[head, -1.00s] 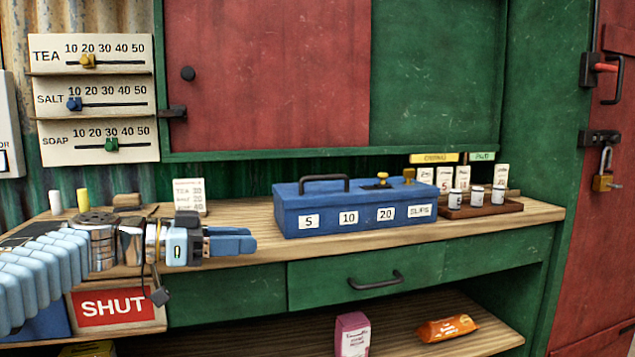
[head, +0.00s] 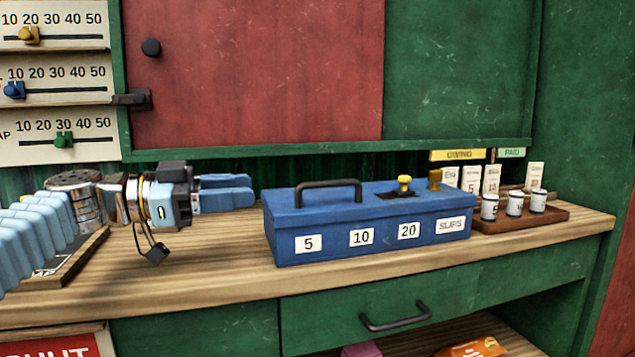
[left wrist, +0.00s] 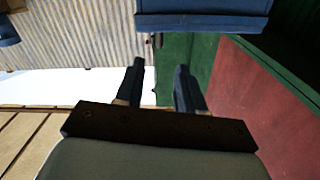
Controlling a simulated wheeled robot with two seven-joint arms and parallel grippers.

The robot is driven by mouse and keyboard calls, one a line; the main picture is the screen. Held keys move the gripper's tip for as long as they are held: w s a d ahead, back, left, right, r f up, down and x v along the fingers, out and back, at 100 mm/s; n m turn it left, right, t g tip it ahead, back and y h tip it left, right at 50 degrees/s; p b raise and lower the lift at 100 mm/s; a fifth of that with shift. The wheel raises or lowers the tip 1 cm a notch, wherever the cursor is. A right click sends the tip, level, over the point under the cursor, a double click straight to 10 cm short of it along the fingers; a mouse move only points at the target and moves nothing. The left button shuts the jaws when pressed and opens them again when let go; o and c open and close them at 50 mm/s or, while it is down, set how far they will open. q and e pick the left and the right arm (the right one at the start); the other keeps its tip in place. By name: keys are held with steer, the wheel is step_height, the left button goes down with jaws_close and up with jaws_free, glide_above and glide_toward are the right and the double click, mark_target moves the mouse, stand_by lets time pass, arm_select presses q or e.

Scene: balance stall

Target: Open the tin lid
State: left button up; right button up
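The blue tin (head: 345,222) stands on the wooden counter, its lid (head: 335,197) shut. A black handle (head: 330,185) arches over the lid's left part, and a brass knob (head: 404,182) stands in a dark slot further right. White labels 5, 10, 20 and SLIPS mark its front. My left gripper (head: 228,192) is just left of the tin, at about lid height, pointing right. In the left wrist view its two fingers (left wrist: 160,88) are apart with nothing between them, and a blue box, seemingly the tin (left wrist: 203,12), shows beyond. My right gripper is not in view.
A wooden tray (head: 545,217) with several white pots and cards stands right of the tin. A drawer with a dark handle (head: 396,317) is below the counter (head: 230,262). The red panel (head: 250,75) is behind. Counter in front of the tin is clear.

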mark_target(300, 187)
arm_select(q)
steer(key=p+x, duration=0.2)
steer(key=x, duration=1)
steer(key=shift+d, duration=0.4)
jaws_close()
